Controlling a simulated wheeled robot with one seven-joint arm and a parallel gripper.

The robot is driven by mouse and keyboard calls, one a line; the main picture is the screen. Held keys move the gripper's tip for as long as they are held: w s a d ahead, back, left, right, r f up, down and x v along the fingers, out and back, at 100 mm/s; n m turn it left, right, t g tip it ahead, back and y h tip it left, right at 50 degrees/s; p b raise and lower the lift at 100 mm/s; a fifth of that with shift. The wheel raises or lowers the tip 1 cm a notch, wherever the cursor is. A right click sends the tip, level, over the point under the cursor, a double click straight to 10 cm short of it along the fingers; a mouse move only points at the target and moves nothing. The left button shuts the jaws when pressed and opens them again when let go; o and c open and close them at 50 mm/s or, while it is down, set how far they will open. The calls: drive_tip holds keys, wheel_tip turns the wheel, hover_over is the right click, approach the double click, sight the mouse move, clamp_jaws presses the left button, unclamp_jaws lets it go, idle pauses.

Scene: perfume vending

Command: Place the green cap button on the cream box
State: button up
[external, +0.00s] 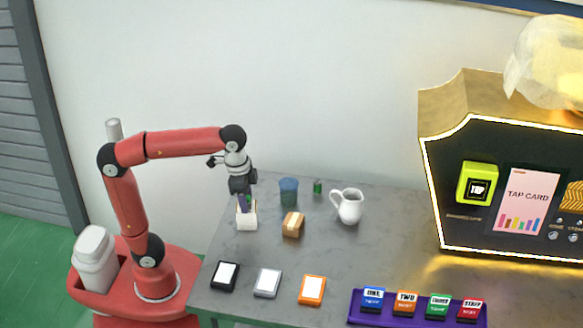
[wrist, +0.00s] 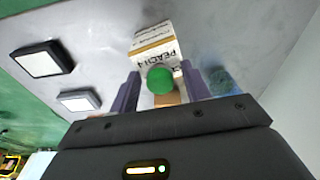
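The cream box (external: 246,220) stands on the grey table under my gripper. In the wrist view its lettered side (wrist: 155,48), reading PEACH, shows beyond the fingertips. The round green cap button (wrist: 160,80) is between my gripper's two purple fingers (wrist: 160,88), with a small gap visible on each side. It overlaps the box's near part in that view; I cannot tell whether it touches the box. In the external view my gripper (external: 245,202) points down at the box top, and the button is mostly hidden by the fingers.
A tan box (external: 293,224), blue cup (external: 288,191), small green item (external: 317,187) and white pitcher (external: 348,206) stand to the right. Black (external: 225,276), grey (external: 268,283) and orange (external: 312,290) framed pads lie in front. A purple tray (external: 415,310) holds several labelled blocks.

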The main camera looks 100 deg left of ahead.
wheel_tip(320, 180, up, 12)
drive_tip(key=s+p, duration=0.1)
drive_tip(key=p, duration=0.3)
drive_tip(key=shift+s, duration=0.2)
drive_tip(key=shift+r, duration=0.1)
